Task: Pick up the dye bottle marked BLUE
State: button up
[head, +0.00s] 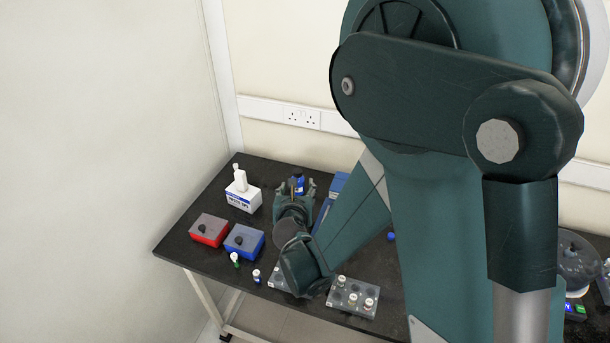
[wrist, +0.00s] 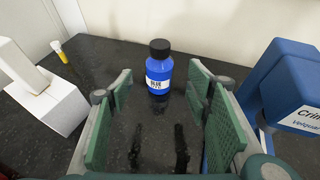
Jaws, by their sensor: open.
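The dye bottle marked BLUE (wrist: 159,72) stands upright on the dark bench in the wrist view, with a black cap and a white label reading BLUE. It also shows in the head view (head: 300,183), partly hidden by my gripper. My gripper (wrist: 164,84) is open, with its green pads to the left and right of the bottle. A gap shows between each pad and the bottle in the wrist view. My gripper (head: 296,189) points toward the back of the bench in the head view.
A white box (head: 243,196) stands left of my gripper, and a blue device (wrist: 285,85) stands close on the right. Red (head: 209,230) and blue (head: 244,241) boxes, small vials (head: 235,259) and a vial rack (head: 353,298) lie nearer the front. The wall is behind the bottle.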

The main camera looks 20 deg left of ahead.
aim_at(297, 189)
jog(key=shift+f, duration=0.7)
jog(key=shift+x, duration=1.3)
jog(key=shift+b, duration=0.3)
jog(key=shift+r+b+x, duration=0.2)
jog(key=shift+b+x, duration=0.55)
jog(key=shift+x, duration=1.85)
jog(key=shift+w, duration=0.1)
jog(key=c, duration=1.1)
